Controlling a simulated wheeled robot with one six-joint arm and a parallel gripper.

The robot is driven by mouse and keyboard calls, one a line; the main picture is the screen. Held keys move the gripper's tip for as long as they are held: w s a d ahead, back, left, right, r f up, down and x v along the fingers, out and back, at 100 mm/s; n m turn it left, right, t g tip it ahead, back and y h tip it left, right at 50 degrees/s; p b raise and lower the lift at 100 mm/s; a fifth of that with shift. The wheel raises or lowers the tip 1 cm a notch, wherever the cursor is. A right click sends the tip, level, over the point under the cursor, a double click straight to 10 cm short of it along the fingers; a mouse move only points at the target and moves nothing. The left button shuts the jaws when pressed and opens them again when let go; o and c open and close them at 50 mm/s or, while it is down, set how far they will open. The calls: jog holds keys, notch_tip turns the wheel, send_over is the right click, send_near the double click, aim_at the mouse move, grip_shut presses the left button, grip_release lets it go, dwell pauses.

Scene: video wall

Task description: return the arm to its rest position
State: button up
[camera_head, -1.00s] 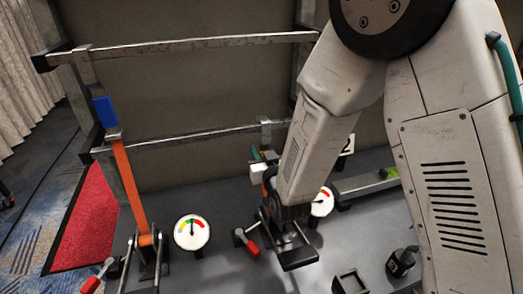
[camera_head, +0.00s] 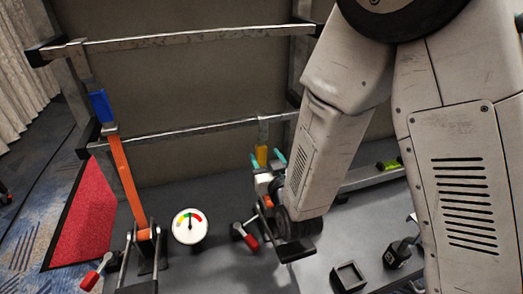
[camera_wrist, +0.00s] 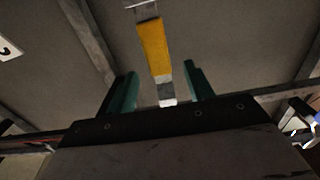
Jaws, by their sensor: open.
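My gripper (camera_head: 267,158) is raised in front of the upright grey panel, with its two teal fingers apart. In the wrist view my gripper (camera_wrist: 160,77) is open and nothing is pinched in it. A yellow piece (camera_wrist: 153,47) with a grey and white lower end shows between the fingers, apart from both. In the head view the yellow piece (camera_head: 262,154) hangs from the lower metal rail, behind the fingers. My forearm slants down from the upper right and hides part of the bench.
A round gauge (camera_head: 190,226) and red-handled clamp (camera_head: 246,237) are on the grey bench. A black open box (camera_head: 348,277) sits at the front. A number sign (camera_wrist: 8,47) shows in the wrist view.

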jog(key=shift+s+d, duration=0.1)
jog(key=shift+s, duration=0.35)
jog(key=s+d+r+m+g+h, duration=0.1)
jog(key=s+d+r+g, duration=0.1)
jog(key=d+r+g, duration=0.3)
jog(key=s+d+r+m+g+h, duration=0.1)
jog(key=s+d+r+g+h, duration=0.15)
jog(key=d, duration=0.45)
jog(key=s+d+r+g, duration=0.2)
jog(key=s+d+g, duration=0.1)
jog(key=s, duration=0.5)
jog(key=s+d+r+g+h, duration=0.1)
jog(key=s+d, duration=0.3)
jog(key=s, duration=0.4)
jog(key=s+d+r+m+g, duration=0.1)
jog(key=s+d+r+g, duration=0.2)
jog(key=s, duration=0.5)
jog(key=shift+d+r+g, duration=0.2)
jog(key=shift+d+g, duration=0.45)
jog(key=shift+g, duration=0.2)
